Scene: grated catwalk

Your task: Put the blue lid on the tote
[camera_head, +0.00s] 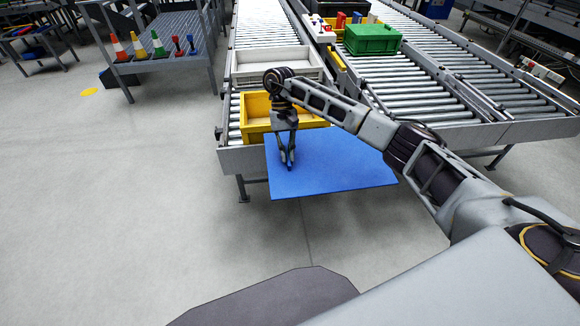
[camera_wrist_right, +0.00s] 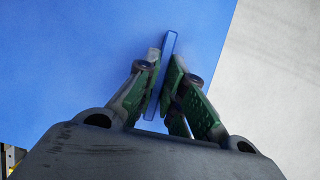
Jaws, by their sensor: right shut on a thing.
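The blue lid (camera_head: 340,165) is a flat panel hanging level in front of the conveyor's near end. My right gripper (camera_head: 288,164) is over the lid's left part, shut on its raised handle. In the right wrist view the fingers (camera_wrist_right: 165,85) clasp the narrow blue handle bar (camera_wrist_right: 168,48) on the lid's face (camera_wrist_right: 75,60). A yellow tote (camera_head: 256,128) stands open on the near end of the left conveyor, just behind the lid; my arm and the lid hide part of it. My left gripper is out of view.
A pale grey tote (camera_head: 246,79) stands behind the yellow one. A green crate (camera_head: 372,40) and small coloured items stand on the right conveyor (camera_head: 430,95). A side table (camera_head: 168,57) with cones is at the left. The floor (camera_head: 110,190) at the left is clear.

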